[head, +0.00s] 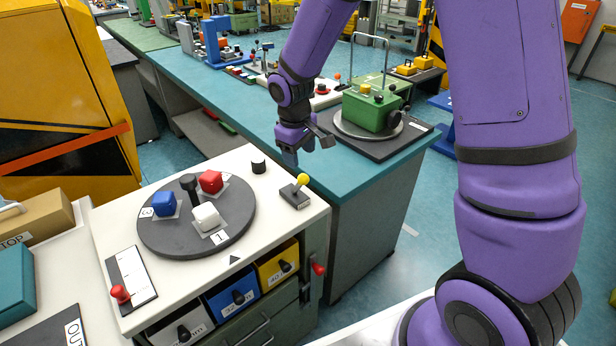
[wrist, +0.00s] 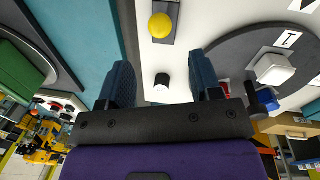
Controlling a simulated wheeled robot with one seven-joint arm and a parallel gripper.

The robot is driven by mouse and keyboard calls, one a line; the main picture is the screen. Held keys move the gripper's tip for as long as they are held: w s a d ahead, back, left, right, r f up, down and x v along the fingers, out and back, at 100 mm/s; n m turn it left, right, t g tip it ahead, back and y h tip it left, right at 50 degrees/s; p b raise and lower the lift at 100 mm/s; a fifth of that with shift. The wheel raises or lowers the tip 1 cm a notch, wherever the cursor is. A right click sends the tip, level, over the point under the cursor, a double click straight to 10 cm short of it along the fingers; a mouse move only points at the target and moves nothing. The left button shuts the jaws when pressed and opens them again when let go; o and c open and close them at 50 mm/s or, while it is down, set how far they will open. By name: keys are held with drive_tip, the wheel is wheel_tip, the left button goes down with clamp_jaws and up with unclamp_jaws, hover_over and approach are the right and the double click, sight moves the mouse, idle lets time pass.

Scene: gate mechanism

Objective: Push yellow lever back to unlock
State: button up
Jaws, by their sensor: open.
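The yellow lever (head: 303,179) has a round yellow knob on a short stem over a small grey base plate, near the right corner of the white bench. In the wrist view its yellow ball (wrist: 160,26) shows top centre, beyond my fingertips. My gripper (head: 306,150) is open and empty, above and behind the lever, apart from it. In the wrist view the gripper's two dark blue fingers (wrist: 161,68) are spread, with the ball roughly in line with the gap between them. The lever's stem is mostly hidden in the wrist view.
A dark round turntable (head: 160,238) with red, blue and white blocks stands left of the lever. A small black knob (head: 258,166) is near the bench's back edge. A green box (head: 368,110) sits on the teal bench (head: 240,95) behind. Drawers are below the bench top.

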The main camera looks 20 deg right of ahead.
sight(302, 176)
drive_tip(key=f, duration=0.6)
drive_tip(key=d+f, duration=0.1)
drive_tip(key=f, duration=0.2)
drive_tip(key=shift+w, duration=0.25)
clamp_jaws()
